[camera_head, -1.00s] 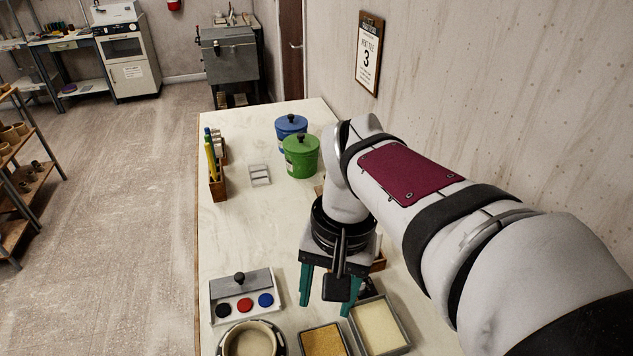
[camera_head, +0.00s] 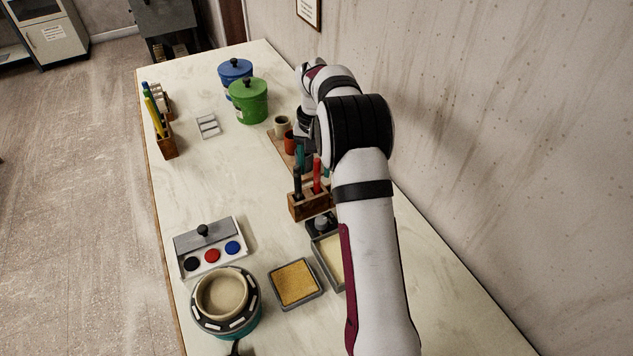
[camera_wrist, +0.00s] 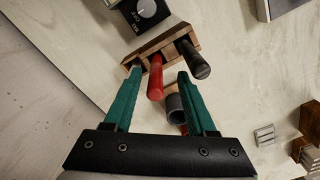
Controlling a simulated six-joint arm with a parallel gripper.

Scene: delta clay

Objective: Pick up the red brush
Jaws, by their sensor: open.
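The red brush (camera_head: 317,174) stands upright in a wooden holder (camera_head: 310,206), to the right of a black-handled brush (camera_head: 297,184). In the wrist view, the red brush (camera_wrist: 155,80) points up towards the camera, and the black one (camera_wrist: 196,62) is to its right. My gripper (camera_wrist: 160,73) is open, and the red handle shows between its two teal fingers, closer to the left one. I cannot tell whether the fingers are level with the handle. In the head view my gripper is mostly hidden behind my arm, just beyond the holder.
A grey cup (camera_head: 281,125) and a terracotta cup (camera_head: 290,143) stand just beyond the holder. A dial box (camera_wrist: 145,12) is close to it. Green (camera_head: 248,102) and blue (camera_head: 234,72) lidded pots stand at the back.

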